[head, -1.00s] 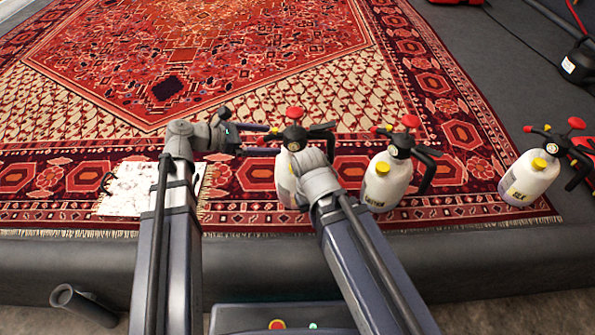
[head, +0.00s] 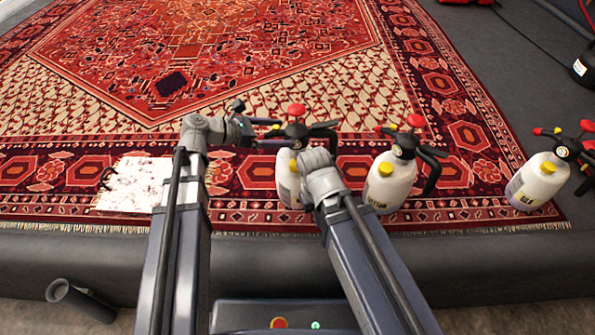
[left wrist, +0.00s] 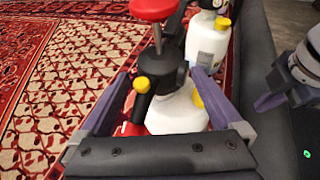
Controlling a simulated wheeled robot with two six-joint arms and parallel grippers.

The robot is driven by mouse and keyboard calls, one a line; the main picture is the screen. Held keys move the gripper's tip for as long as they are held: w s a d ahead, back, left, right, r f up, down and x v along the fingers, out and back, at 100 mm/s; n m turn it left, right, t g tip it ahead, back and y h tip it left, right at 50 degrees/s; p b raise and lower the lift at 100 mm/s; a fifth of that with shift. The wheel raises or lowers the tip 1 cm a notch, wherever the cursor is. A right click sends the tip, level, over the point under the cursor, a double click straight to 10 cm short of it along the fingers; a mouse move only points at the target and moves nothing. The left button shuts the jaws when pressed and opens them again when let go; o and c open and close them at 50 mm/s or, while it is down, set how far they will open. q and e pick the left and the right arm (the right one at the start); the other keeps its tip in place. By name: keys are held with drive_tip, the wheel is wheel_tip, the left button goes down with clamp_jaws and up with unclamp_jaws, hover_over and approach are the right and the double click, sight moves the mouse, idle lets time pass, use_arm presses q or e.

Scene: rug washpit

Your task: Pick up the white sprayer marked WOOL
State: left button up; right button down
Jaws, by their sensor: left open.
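A white sprayer (head: 285,180) with a red knob and black head stands on the rug's near border, partly behind my right arm; its label is hidden. Its white body also shows in the left wrist view (left wrist: 178,112). My left gripper (head: 279,132) is open at the left of this sprayer's head. In the left wrist view its fingers (left wrist: 163,78) spread on either side of the sprayer; I cannot tell contact. My right gripper (left wrist: 275,97) shows only in part at that view's right edge, its jaw opening unclear.
Two similar white sprayers stand to the right: one close by (head: 388,187) with a label I cannot read surely, one farther (head: 537,182) that seems marked SILK. A stained white sheet (head: 133,185) lies at left on the patterned rug (head: 440,125). A grey ledge (head: 480,250) runs in front.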

sight(288, 131)
use_arm(q)
drive_tip(key=x, duration=0.3)
drive_tip(key=b+x, duration=0.1)
drive_tip(key=x, duration=0.1)
drive_tip(key=shift+d+r, duration=0.2)
drive_tip(key=shift+r, duration=0.05)
drive_tip(key=shift+c, duration=0.2)
drive_tip(key=shift+r, duration=0.1)
clamp_jaws()
